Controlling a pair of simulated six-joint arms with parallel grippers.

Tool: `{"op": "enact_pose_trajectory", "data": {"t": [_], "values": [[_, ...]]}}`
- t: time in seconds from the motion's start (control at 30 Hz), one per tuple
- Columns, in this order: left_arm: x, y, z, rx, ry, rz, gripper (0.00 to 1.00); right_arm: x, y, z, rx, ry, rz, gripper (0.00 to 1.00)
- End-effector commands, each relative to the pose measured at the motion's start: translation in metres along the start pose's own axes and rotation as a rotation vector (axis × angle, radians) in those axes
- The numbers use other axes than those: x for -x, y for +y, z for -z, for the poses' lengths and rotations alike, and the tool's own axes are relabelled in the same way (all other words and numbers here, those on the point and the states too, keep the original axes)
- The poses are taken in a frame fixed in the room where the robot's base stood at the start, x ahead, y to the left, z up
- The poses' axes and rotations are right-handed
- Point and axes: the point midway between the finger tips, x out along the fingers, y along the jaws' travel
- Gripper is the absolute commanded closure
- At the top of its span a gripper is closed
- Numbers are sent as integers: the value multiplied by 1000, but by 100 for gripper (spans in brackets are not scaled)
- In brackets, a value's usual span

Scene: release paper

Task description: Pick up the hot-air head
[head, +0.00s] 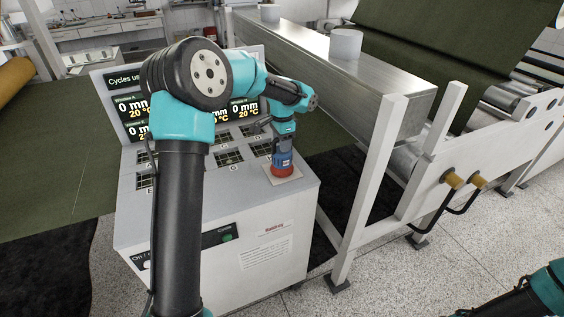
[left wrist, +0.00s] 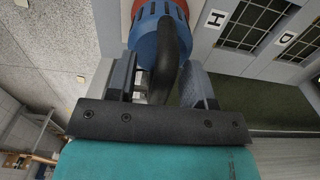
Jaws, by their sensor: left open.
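The hot-air head (head: 282,168), a blue body with a red base, stands upright on a pale square plate at the right front of the console top. In the left wrist view its blue body (left wrist: 147,42) and dark curved handle show at the top. My left gripper (head: 283,146) is above it, pointing down. In the left wrist view my left gripper (left wrist: 160,82) is open, with one finger on each side of the handle; I cannot tell whether either finger touches it. My right gripper is out of view.
The white console (head: 220,215) has labelled grid panels beside the hot-air head and a display with readings behind. A metal machine frame (head: 365,190) with a long steel beam (head: 350,85) stands close to the right. My left arm hides part of the console.

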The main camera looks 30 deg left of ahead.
Motion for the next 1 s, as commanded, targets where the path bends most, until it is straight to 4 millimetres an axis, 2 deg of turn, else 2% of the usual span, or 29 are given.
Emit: {"op": "enact_pose_trajectory", "data": {"t": [0.1,0.57,1.0], "values": [[-8,0,0,0,0,0,52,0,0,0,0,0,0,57],[-8,0,0,0,1,0,52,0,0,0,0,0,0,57],[-8,0,0,0,1,1,94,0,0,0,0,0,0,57]]}}
